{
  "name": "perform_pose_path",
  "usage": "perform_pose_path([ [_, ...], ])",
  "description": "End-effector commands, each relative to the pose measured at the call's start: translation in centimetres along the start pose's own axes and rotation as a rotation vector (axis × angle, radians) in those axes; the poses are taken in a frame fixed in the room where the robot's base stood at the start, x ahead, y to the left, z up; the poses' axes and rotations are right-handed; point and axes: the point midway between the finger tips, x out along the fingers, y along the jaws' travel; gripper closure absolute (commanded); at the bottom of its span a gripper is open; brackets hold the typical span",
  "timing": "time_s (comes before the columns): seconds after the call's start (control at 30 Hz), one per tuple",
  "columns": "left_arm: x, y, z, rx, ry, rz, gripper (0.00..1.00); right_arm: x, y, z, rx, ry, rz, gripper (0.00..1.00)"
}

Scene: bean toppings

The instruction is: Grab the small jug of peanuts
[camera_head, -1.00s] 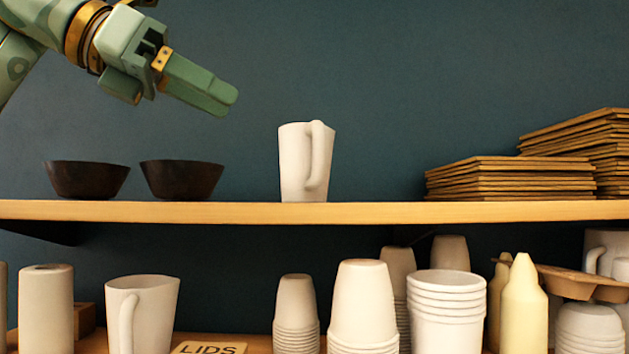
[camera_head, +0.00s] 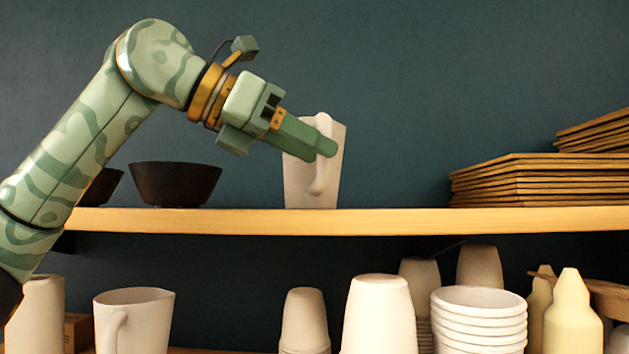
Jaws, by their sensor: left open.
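A white jug (camera_head: 300,185) stands upright on the upper wooden shelf, its handle facing me. Its contents are not visible. My left gripper (camera_head: 322,145) is open and reaches in from the left, with its fingers in front of the jug's upper part near the top of the handle. The fingers overlap each other in this view and hide part of the rim. I cannot tell whether they touch the jug. A second white jug (camera_head: 145,320) stands on the lower shelf at the left. My right gripper is out of view.
Dark bowls (camera_head: 175,184) sit left of the jug on the upper shelf (camera_head: 400,220), one partly behind my left arm. Stacked wooden boards (camera_head: 530,180) lie at the right. Stacked white cups (camera_head: 380,315) and pale bottles (camera_head: 573,315) crowd the lower shelf.

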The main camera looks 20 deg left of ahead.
Motion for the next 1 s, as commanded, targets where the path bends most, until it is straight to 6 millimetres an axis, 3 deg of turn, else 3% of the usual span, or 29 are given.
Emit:
perform_pose_path([
  [0.3, 4.6, 0.0, -0.1, 0.0, 0.003, -0.003, 0.56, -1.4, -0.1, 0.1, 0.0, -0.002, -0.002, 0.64],
  [0.57, 5.1, 0.1, -0.2, 0.0, 0.001, -0.001, 0.56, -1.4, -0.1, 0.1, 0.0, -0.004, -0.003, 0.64],
  [0.73, 5.1, 0.1, -0.2, 0.0, 0.001, -0.001, 0.98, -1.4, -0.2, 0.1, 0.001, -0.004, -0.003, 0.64],
  [1.0, 5.0, 0.1, -0.2, 0.001, 0.0, -0.001, 1.0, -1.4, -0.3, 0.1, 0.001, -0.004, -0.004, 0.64],
])
